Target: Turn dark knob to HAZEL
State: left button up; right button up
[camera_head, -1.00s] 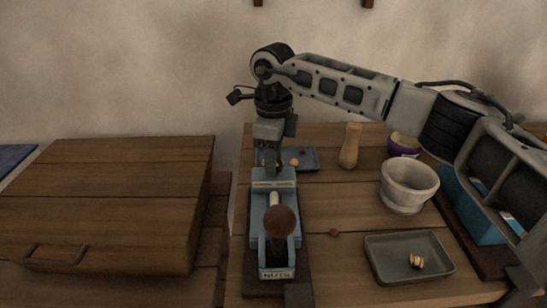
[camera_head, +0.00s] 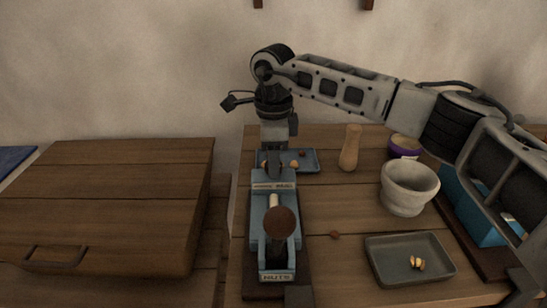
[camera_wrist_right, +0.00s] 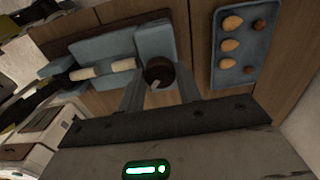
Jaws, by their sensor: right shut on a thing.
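A blue nut-cracking device (camera_head: 258,232) stands on the table, with a brown ball-topped lever (camera_head: 279,222) and a front label reading NUTS. Another label (camera_head: 273,186) sits near its far end; I cannot read it surely. My right gripper (camera_head: 274,172) points down at the far end of the device. In the right wrist view, its fingers (camera_wrist_right: 160,88) are shut on the dark round knob (camera_wrist_right: 158,70), which has a pale mark on its face. The knob is hidden behind the gripper in the head view. My left gripper is out of view.
A blue tray (camera_head: 309,167) with nuts lies just behind the device. To the right are a wooden pestle (camera_head: 350,148), a pale mortar (camera_head: 407,190), a purple-banded bowl (camera_head: 404,147) and a grey tray (camera_head: 385,272) with nut pieces. A wooden box (camera_head: 110,190) stands left.

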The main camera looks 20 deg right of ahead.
jog(key=o, duration=1)
jog(key=shift+r, duration=0.1)
notch_tip(320, 180, up, 16)
